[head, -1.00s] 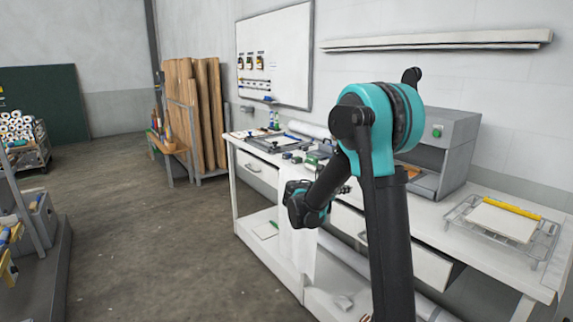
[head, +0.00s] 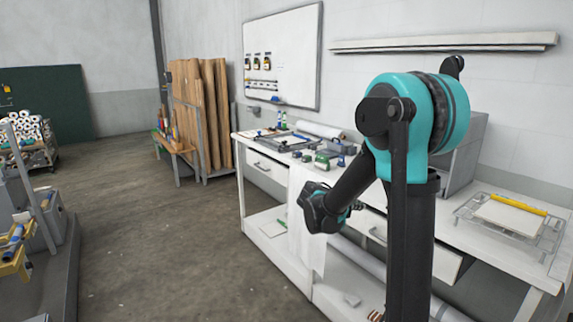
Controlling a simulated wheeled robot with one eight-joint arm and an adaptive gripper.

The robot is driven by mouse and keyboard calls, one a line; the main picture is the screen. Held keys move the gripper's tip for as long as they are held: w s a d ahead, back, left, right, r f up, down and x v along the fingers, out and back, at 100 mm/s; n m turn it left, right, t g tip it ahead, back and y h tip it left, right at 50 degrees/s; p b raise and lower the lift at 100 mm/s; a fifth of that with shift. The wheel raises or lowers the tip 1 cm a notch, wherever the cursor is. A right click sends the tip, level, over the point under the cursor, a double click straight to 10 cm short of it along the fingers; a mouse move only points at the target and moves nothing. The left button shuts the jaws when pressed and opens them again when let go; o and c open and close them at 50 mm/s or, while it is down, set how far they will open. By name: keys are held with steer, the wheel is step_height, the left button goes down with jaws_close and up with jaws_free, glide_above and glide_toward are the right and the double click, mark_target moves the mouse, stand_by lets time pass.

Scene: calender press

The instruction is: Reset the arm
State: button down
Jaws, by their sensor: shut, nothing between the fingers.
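My arm stands in the right half of the head view, a dark column with a teal and black joint on top. Its forearm slants down to the left to a dark wrist with teal parts. My gripper (head: 356,206) shows only as a small dark shape to the right of the wrist, partly hidden by my own arm. It is shut and empty, in front of the white workbench (head: 466,222). I cannot tell its exact distance from the bench.
A grey press (head: 470,150) stands on the bench behind my arm. A wire rack (head: 462,212) with a board and a yellow bar (head: 518,204) lies to its right. Small tools and bottles crowd the bench's left end. A drawer (head: 438,254) hangs open.

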steer(key=s+a+f+m+g+y, duration=0.1)
steer(key=s+a+f+m+y, duration=0.1)
steer(key=s+m, duration=0.5)
steer(key=s+a+f+m+g+y, duration=0.1)
steer(key=s+f+m+y, duration=0.4)
steer(key=s, duration=0.7)
steer(key=s+a+f+m+g+y, duration=0.1)
steer(key=s+a+f+m+y, duration=0.2)
steer(key=s+f+m, duration=0.4)
steer(key=s+m, duration=0.1)
steer(key=s, duration=0.2)
steer(key=shift+s+a+m+y, duration=0.2)
steer(key=shift+a+m+y, duration=0.1)
steer(key=shift+m, duration=0.1)
